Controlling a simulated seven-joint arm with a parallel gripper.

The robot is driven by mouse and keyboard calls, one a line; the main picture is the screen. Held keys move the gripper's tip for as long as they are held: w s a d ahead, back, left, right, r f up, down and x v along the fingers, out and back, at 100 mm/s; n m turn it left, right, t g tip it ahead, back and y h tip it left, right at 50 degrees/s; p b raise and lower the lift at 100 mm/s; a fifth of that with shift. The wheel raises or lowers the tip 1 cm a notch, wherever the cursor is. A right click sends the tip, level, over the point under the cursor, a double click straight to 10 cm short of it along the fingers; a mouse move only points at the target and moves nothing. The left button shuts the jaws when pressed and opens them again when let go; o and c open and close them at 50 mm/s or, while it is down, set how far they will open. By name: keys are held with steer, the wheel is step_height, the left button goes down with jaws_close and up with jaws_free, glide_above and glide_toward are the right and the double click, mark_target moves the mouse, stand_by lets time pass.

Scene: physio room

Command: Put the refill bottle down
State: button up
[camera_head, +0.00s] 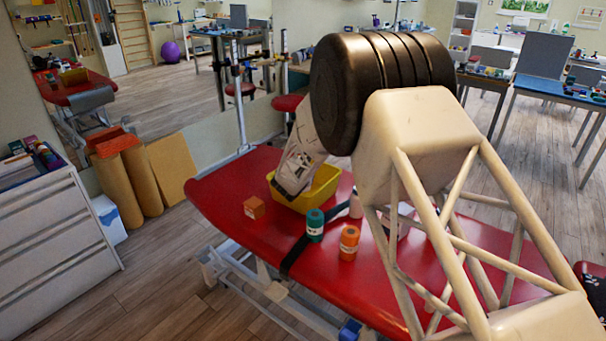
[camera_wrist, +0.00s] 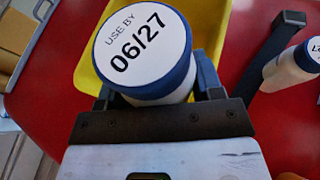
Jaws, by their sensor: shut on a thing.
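The refill bottle (camera_wrist: 150,45), with a pale body and a blue-edged white lid reading "USE BY 06/27", is between the jaws in the wrist view. My gripper (camera_wrist: 155,92) is shut on it, with a dark finger on each side. The bottle's lower part is hidden, so I cannot tell whether it touches anything below. In the head view my white wrist reaches down at the yellow bin (camera_head: 325,188) on the red treatment table (camera_head: 228,196). The held bottle cannot be made out there. The bin also shows behind the bottle in the wrist view (camera_wrist: 90,77).
An orange block (camera_head: 254,207), a teal roll (camera_head: 315,226) and an orange roll (camera_head: 349,244) stand on the table near the bin. A dark strap (camera_head: 294,256) crosses the table. Another pale bottle (camera_wrist: 285,72) stands right of the bin. Bare red table shows at the left end.

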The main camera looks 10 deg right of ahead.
steer(key=shift+f, duration=0.3)
steer(key=o, duration=1.1)
steer(key=shift+c, duration=0.2)
steer(key=shift+r, duration=0.1)
steer(key=shift+r, duration=0.25)
steer(key=shift+s+a+r, duration=0.2)
steer(key=shift+s, duration=0.2)
steer(key=v, duration=1.1)
